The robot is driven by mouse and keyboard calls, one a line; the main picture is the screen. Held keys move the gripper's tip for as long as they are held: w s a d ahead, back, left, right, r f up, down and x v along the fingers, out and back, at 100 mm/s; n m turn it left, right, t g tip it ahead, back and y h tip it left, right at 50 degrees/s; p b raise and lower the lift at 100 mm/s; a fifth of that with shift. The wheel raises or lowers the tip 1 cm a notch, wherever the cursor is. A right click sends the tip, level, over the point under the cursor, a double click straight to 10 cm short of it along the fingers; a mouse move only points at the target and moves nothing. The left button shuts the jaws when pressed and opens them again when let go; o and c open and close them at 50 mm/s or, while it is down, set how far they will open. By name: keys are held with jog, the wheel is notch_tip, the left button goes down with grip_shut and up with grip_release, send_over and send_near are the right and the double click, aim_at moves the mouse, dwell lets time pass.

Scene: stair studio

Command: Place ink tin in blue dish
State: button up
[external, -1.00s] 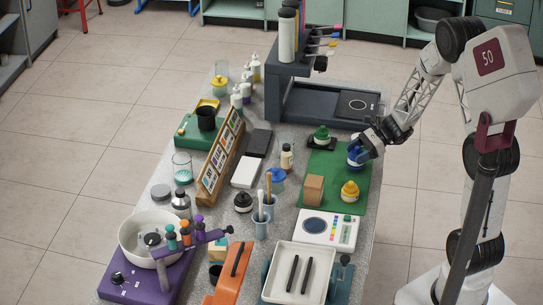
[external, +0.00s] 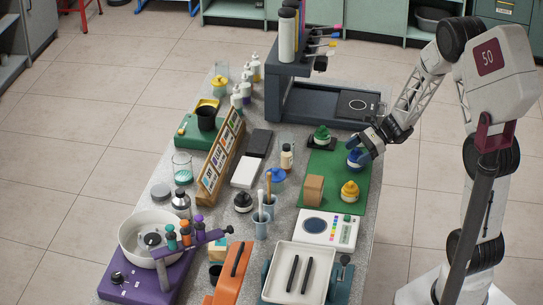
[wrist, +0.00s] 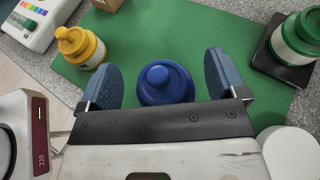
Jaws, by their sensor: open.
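A blue lidded tin with a round knob (external: 356,160) stands on the green mat (external: 322,164). It also shows in the wrist view (wrist: 165,86), between my fingers. My gripper (external: 369,144) is open over the tin's right side in the external view. In the wrist view my gripper (wrist: 160,78) has one blue-grey finger on each side of the tin, with a gap at both sides. A small blue dish-like item (external: 277,175) lies left of the mat, partly hidden by brushes in a cup.
A yellow tin (external: 350,191) and a brown block (external: 314,189) stand on the mat. A green-and-white tin (external: 321,135) sits on a black tray at the mat's far edge. A dark tin (external: 243,202) and brush cup (external: 261,226) stand near the blue item.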

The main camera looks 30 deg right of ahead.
jog(key=v, duration=1.2)
dwell(0.6)
jog(key=s+a+r+n+h, duration=0.3)
jog(key=s+r+n, duration=0.3)
jog(key=s, duration=0.4)
jog(key=s+a+r+n+h, duration=0.4)
jog(key=s+r+n+h, duration=0.2)
jog(key=s, duration=0.4)
jog(key=s+a+r+n+h, duration=0.3)
jog(key=s+r+n, duration=0.4)
jog(key=s, duration=0.3)
jog(key=shift+a+n+h, duration=0.25)
jog(key=shift+n+h, duration=0.25)
jog(key=shift+h, duration=0.2)
